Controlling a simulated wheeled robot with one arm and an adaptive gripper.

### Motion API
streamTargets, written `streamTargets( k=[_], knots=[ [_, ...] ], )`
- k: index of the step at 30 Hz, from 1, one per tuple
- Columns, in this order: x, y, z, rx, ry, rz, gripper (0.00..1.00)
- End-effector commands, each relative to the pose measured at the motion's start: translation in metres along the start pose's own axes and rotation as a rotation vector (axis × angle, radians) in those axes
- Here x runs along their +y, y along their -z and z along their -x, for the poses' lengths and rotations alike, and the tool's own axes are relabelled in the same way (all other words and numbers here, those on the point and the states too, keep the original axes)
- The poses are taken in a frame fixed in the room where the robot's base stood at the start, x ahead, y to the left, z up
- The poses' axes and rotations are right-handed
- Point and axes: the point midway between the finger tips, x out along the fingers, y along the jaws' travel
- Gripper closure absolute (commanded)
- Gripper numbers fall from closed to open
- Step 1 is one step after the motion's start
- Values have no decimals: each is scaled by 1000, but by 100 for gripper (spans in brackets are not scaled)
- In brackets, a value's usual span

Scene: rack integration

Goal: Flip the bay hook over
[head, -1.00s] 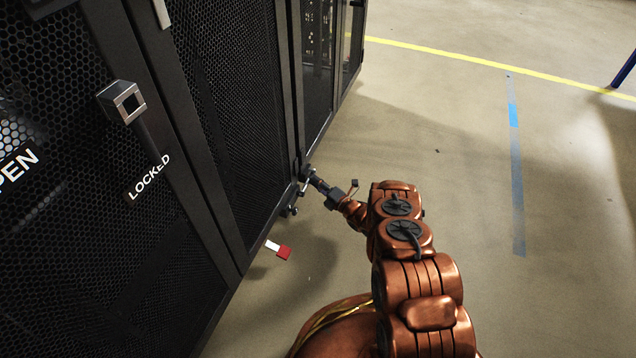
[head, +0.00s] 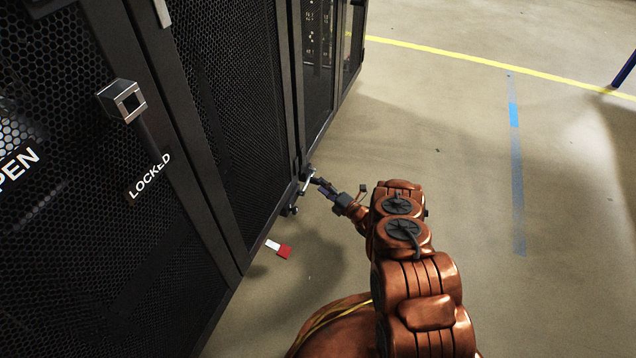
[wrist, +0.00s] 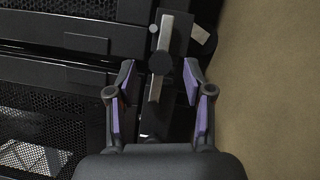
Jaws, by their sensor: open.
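The bay hook (wrist: 158,85) is a silver bar with a dark round pivot, on a dark plate at the rack's lower edge. In the wrist view it runs nearly upright in the picture. In the head view the hook (head: 305,184) is small, at the lower corner of the rack doors. My gripper (wrist: 160,76) is open, with a purple-padded finger on each side of the bar and gaps between. In the head view my gripper (head: 318,184) is just right of the hook.
The black mesh rack (head: 235,100) fills the left side. A square metal latch (head: 124,101) stands above a LOCKED label (head: 149,177). A red and white tag (head: 280,249) is low by the rack.

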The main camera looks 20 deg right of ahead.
Motion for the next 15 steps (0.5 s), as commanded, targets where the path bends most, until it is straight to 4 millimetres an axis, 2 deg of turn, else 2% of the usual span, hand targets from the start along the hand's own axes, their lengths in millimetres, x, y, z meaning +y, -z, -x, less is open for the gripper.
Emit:
streamTargets(
  k=[9,15],
  knots=[
    [0,0,53,-1,0,1,48],
    [0,-1,76,-2,0,0,48]
  ],
)
